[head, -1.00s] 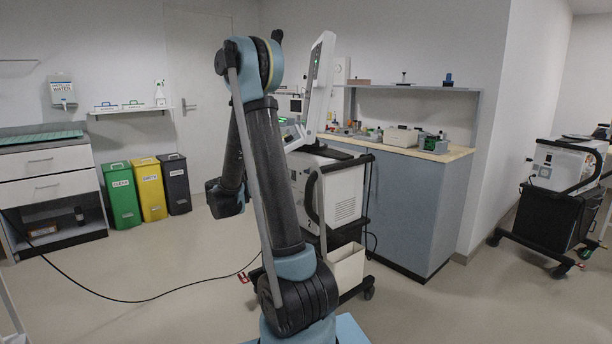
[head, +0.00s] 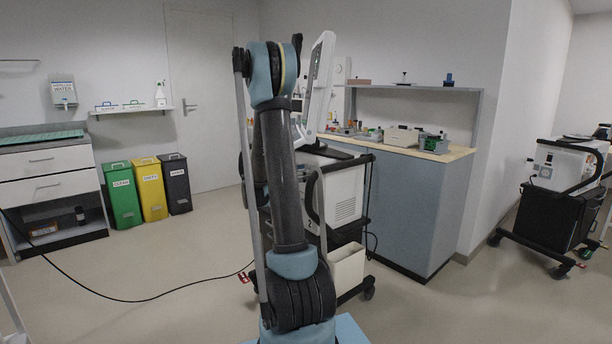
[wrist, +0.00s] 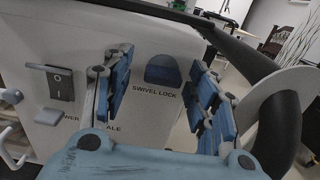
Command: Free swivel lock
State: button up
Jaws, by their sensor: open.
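The swivel lock (wrist: 163,71) is a dark blue, round-topped knob on a white panel in the wrist view. The words SWIVEL LOCK are printed below it. My gripper (wrist: 160,82) is open, with a blue padded finger to the left and right of the knob in the picture. I see nothing between the fingers touching them; the remaining depth to the panel is hard to judge. In the head view the ventilator (head: 342,195) marked 2 stands on a black cart behind my arm, which hides my gripper and the knob.
A switch (wrist: 60,84) sits left of the knob on the panel. A dark handle rail (wrist: 235,48) crosses above and curves down at right. A cream bin (head: 346,268) hangs on the cart. A counter (head: 410,200) stands behind. A black cable (head: 150,299) lies on the floor.

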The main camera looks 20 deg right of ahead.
jog(key=shift+d, duration=0.1)
jog(key=shift+c, duration=0.3)
jog(key=shift+w, duration=0.1)
jog(key=c, duration=1)
jog(key=shift+d, duration=0.25)
jog(key=shift+a, duration=0.2)
jog(key=shift+f+m, duration=0.15)
jog(key=shift+m, duration=8.85)
